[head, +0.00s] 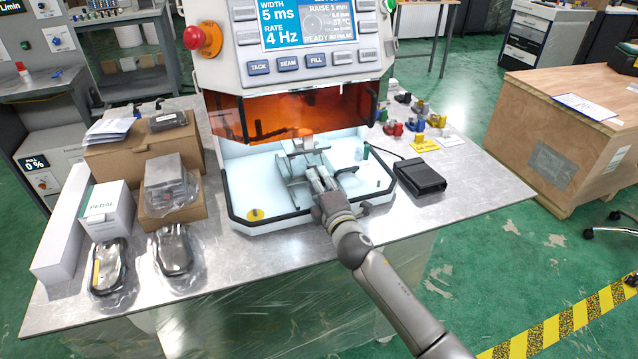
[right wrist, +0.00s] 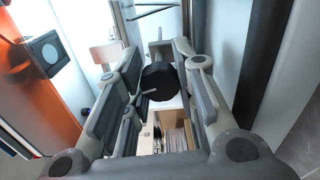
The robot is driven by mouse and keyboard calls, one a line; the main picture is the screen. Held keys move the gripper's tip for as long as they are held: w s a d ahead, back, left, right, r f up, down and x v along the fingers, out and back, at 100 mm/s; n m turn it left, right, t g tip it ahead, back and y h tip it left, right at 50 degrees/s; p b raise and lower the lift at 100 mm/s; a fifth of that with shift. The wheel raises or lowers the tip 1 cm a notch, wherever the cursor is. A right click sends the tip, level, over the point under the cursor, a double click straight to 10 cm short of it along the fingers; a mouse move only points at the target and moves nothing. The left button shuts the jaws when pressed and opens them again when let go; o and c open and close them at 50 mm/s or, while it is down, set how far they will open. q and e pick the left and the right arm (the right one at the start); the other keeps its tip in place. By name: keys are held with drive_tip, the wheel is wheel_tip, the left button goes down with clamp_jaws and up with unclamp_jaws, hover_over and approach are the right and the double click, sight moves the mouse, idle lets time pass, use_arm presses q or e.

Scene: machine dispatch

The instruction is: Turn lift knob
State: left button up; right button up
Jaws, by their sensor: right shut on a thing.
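The lift knob (right wrist: 160,82) is a black round knob with a small light pin at its left, seen in the right wrist view. My right gripper (right wrist: 158,76) has its fingers on both sides of it and is shut on it. In the head view my right gripper (head: 318,180) reaches into the machine's open chamber from the front right, at the small metal lift stage (head: 290,172); the knob is hidden there by the fingers. The machine's screen (head: 308,22) shows "RAISE" with a value, above an amber shield (head: 237,118). My left gripper is out of view.
The chamber tray has a black rim (head: 262,225). A black pedal (head: 420,176) stands right of it, with small coloured parts (head: 420,122) behind. Boxes (head: 108,212) and bagged items (head: 173,249) crowd the table's left. The table's front right is clear.

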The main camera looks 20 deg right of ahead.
drive_tip(key=shift+a+f+m, duration=0.1)
drive_tip(key=shift+f+m, duration=0.05)
drive_tip(key=shift+m, duration=0.65)
drive_tip(key=o, duration=1.1)
drive_tip(key=shift+c, duration=0.2)
drive_tip(key=shift+s, duration=0.6)
drive_tip(key=s, duration=0.5)
drive_tip(key=shift+s, duration=0.9)
